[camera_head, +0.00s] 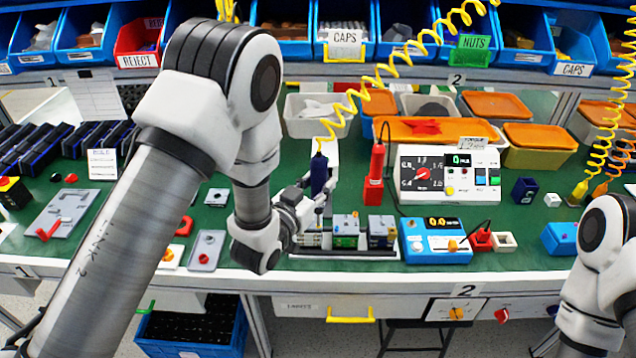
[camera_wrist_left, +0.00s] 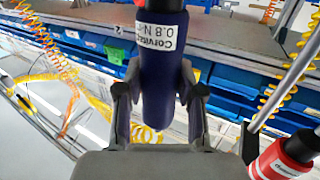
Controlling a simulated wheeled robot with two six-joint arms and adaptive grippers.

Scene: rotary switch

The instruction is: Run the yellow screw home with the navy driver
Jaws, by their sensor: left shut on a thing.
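My left gripper (camera_head: 317,193) is shut around the navy driver (camera_head: 319,172), which stands about upright over the left part of a small fixture (camera_head: 345,254) at the bench's front. In the left wrist view the navy driver (camera_wrist_left: 163,70), with a white label, sits between the two fingers of my left gripper (camera_wrist_left: 160,98). A yellow coiled cord (camera_head: 343,106) rises from its top. The fixture holds a row of small grey blocks, including a green-fronted one (camera_head: 346,232). My right gripper is out of view.
A red driver (camera_head: 376,166) stands in a red holder to the right, and it also shows in the left wrist view (camera_wrist_left: 285,158). A white control box (camera_head: 447,177) and a blue meter (camera_head: 433,241) stand further right. Switch plates (camera_head: 207,250) lie to the left.

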